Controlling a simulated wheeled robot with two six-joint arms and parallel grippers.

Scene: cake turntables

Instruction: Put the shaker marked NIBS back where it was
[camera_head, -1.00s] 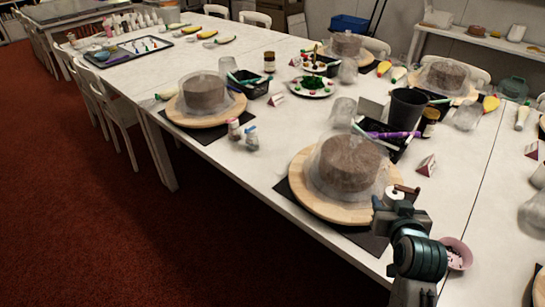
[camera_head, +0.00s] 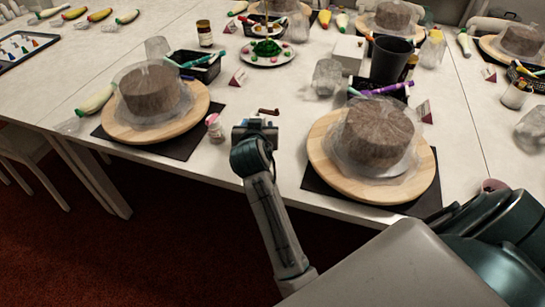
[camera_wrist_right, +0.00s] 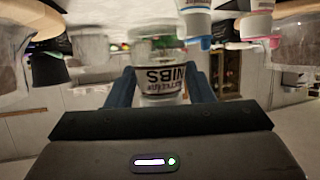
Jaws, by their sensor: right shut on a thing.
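My right gripper (camera_head: 257,124) is over the near side of the white table, between two cake boards. In the right wrist view it is shut on the clear shaker marked NIBS (camera_wrist_right: 162,78), whose lettering appears upside down. In the head view this shaker is mostly hidden by the gripper. A pink-marked shaker (camera_head: 214,128) stands just left of the gripper; it also shows in the wrist view (camera_wrist_right: 257,27). A blue-marked shaker (camera_wrist_right: 196,20) shows beside the held one in the wrist view. My left gripper is not in view.
A covered cake on a round wooden board (camera_head: 203,113) is at left. Another board (camera_head: 425,172) with a covered cake is at right. Behind are a black caddy (camera_head: 195,68), a dark cup (camera_head: 391,62) and a plate of sweets (camera_head: 268,61). Table behind the gripper is fairly clear.

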